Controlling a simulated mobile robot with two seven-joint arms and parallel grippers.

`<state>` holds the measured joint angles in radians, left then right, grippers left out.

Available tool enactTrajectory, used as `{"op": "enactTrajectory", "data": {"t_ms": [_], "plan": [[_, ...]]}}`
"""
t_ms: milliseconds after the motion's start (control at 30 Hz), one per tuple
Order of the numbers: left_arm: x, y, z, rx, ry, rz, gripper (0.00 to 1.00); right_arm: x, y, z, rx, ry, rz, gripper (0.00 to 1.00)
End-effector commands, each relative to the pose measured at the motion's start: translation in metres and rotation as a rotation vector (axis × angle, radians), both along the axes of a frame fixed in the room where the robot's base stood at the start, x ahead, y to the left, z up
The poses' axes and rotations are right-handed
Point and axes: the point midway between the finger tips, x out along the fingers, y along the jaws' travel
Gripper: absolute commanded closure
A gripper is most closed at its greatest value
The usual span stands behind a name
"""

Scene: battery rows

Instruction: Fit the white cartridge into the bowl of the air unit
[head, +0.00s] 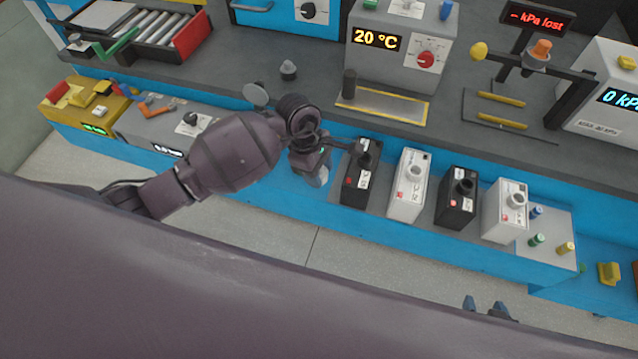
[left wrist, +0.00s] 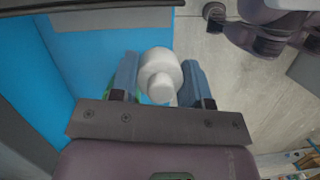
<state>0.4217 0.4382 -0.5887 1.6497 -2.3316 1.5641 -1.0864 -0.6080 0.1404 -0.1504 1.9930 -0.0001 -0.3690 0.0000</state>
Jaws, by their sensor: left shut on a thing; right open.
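My left gripper (head: 318,172) is in front of the blue bench edge, left of the first black battery. In the left wrist view its two blue-grey fingers (left wrist: 160,82) are shut on a white rounded cylinder with a narrower end, which looks like the white cartridge (left wrist: 160,68). In the head view the gripper mostly hides it. The air unit seems to be the dark bracket with an orange knob (head: 540,48) at the back right; I cannot make out its bowl. My right gripper (head: 485,307) is at the bottom right, its fingertips apart and empty.
A black battery (head: 354,182), a white one (head: 406,192) and further ones stand in a row along the bench front. Behind are a 20 °C box (head: 395,62), a kPa display (head: 537,19) and a 0 kPa box (head: 600,92). The grey floor (head: 335,255) in front is clear.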

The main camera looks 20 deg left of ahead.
Motion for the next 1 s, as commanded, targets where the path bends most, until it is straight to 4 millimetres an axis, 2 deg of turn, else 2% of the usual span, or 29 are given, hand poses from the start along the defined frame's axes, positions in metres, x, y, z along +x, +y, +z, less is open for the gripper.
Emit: {"op": "enactTrajectory", "data": {"t_ms": [100, 333, 600, 800, 1000], "plan": [[0.000, -0.001, -0.014, -0.001, 0.001, 0.000, 0.80, -0.003, -0.001, -0.005, -0.003, 0.010, -0.001, 0.47], [0.000, 0.000, -0.026, -0.002, 0.002, 0.001, 0.80, -0.002, -0.002, -0.007, -0.004, 0.010, 0.002, 0.47], [0.000, -0.001, -0.060, -0.002, 0.001, 0.000, 0.80, 0.007, 0.000, -0.005, -0.003, -0.006, 0.008, 0.47], [0.000, 0.000, -0.061, 0.000, -0.001, -0.001, 0.80, 0.010, 0.001, -0.001, -0.004, -0.014, 0.009, 0.47], [0.000, 0.000, -0.065, 0.001, -0.001, -0.002, 0.80, 0.006, 0.000, -0.006, -0.003, -0.005, 0.008, 0.47]]}}
